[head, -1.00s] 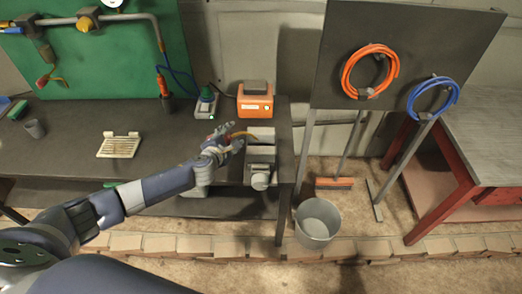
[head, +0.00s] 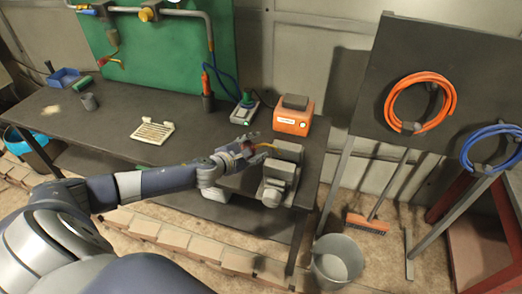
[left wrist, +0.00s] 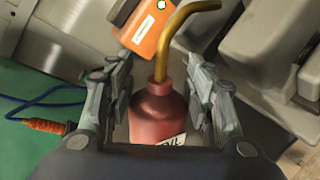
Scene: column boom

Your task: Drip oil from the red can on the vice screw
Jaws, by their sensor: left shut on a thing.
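My left gripper (head: 243,151) is shut on the red can (left wrist: 158,116), with one finger on each side of its body in the left wrist view. The can's bent brass spout (left wrist: 184,28) rises from its neck and curves right towards the grey vice (left wrist: 268,45). In the head view the vice (head: 280,177) sits at the bench's right front end, just right of the gripper. The spout reaches near the vice's upper back part; I cannot tell whether it touches. The vice screw is not clearly made out, and no oil shows. My right gripper is out of view.
An orange box (head: 293,117) stands behind the vice. A grey device with a green top (head: 244,108) is beside it. A beige slatted plate (head: 153,131) lies on the dark bench (head: 110,120). A bucket (head: 337,262) stands on the floor at right.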

